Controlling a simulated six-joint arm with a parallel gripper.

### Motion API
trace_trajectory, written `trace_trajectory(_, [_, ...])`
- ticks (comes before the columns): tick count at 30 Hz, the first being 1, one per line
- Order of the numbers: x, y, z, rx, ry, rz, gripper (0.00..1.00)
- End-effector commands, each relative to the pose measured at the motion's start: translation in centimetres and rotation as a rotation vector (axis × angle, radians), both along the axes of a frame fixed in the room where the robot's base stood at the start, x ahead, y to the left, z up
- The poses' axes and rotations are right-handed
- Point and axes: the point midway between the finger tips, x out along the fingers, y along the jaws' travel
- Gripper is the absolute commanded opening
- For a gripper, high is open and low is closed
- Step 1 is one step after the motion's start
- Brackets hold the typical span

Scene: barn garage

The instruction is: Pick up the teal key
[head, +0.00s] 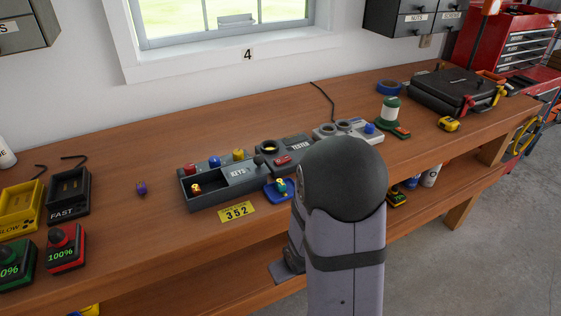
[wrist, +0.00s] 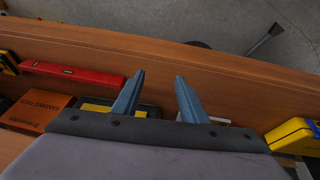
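A small teal thing with a yellow part, which looks like the teal key (head: 282,186), sits in a small blue tray (head: 268,194) on the workbench, just right of the grey box marked KEYS (head: 205,203). My arm stands close to its right in the head view. The key does not show in the wrist view. My gripper (wrist: 160,75) has its two blue-grey fingers apart with nothing between them. In the head view my arm hides most or all of the gripper.
Red, blue and yellow knobs line the KEYS box. A yellow 352 tag (head: 237,212) lies in front, a TESTER unit (head: 287,151) behind. A purple item (head: 141,189) stands on clear bench to the left. The wrist view shows a red level (wrist: 72,73) and a yellow case (wrist: 290,136).

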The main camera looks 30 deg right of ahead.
Motion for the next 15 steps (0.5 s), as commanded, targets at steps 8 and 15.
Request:
trace_trajectory(8, [1.5, -1.8, 6.1, 0.048, -0.162, 0.014, 0.39])
trace_trajectory(15, [2.2, -1.9, 11.1, 0.123, -0.328, 0.002, 0.39])
